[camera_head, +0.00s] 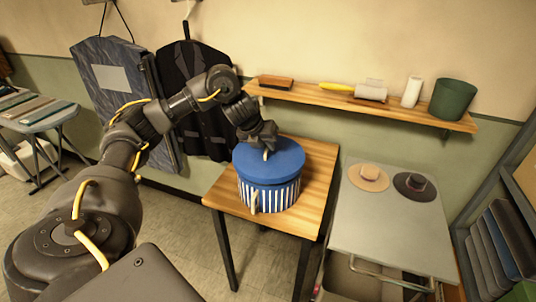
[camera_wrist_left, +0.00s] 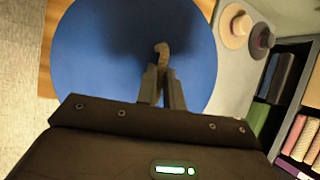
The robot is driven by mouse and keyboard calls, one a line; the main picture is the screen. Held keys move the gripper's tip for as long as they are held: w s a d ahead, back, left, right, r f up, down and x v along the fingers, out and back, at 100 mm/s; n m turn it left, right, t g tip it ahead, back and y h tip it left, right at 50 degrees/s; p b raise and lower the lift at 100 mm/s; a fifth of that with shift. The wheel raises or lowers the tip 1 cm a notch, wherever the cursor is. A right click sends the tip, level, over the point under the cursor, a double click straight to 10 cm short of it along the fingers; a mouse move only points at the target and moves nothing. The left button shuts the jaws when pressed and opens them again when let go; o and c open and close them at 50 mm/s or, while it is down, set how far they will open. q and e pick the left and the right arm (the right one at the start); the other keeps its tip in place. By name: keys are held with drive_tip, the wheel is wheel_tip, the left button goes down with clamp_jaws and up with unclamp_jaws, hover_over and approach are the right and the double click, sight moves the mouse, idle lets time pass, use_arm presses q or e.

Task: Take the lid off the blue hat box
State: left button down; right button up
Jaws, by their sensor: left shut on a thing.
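The blue hat box (camera_head: 280,196) stands on the small wooden table in the head view, its side striped blue and white. Its round blue lid (camera_head: 285,163) covers the top; I cannot see any gap between lid and box. A pale tan loop (camera_wrist_left: 161,48) stands up from the middle of the lid. My left gripper (camera_head: 264,149) is above the lid, shut on this loop. In the left wrist view my left gripper (camera_wrist_left: 161,75) has its fingers close together at the loop. The right gripper is not in view.
The wooden table (camera_head: 318,165) has bare top beside the box. A grey table (camera_head: 385,225) at right bears a tan hat (camera_head: 369,172) and a dark hat (camera_head: 415,185). A wall shelf (camera_head: 340,101) with a green pot (camera_head: 453,99) runs behind. Garments hang behind my left arm.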

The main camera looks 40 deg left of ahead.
use_arm(q)
drive_tip(key=s+r+p, duration=0.1)
drive_tip(key=s+d+r, duration=0.1)
drive_tip(key=r, duration=0.1)
drive_tip(key=r+p, duration=0.1)
drive_tip(key=r, duration=0.1)
drive_tip(key=shift+s+d+p, duration=0.15)
drive_tip(key=shift+s+p, duration=0.15)
drive_tip(key=shift+s, duration=0.1)
drive_tip(key=s+d+r+p, duration=0.2)
drive_tip(key=s+d+r, duration=0.1)
drive_tip(key=s, duration=0.5)
drive_tip(key=shift+s+d+r+p, duration=0.25)
drive_tip(key=shift+d+p, duration=0.15)
drive_tip(key=shift+d, duration=0.3)
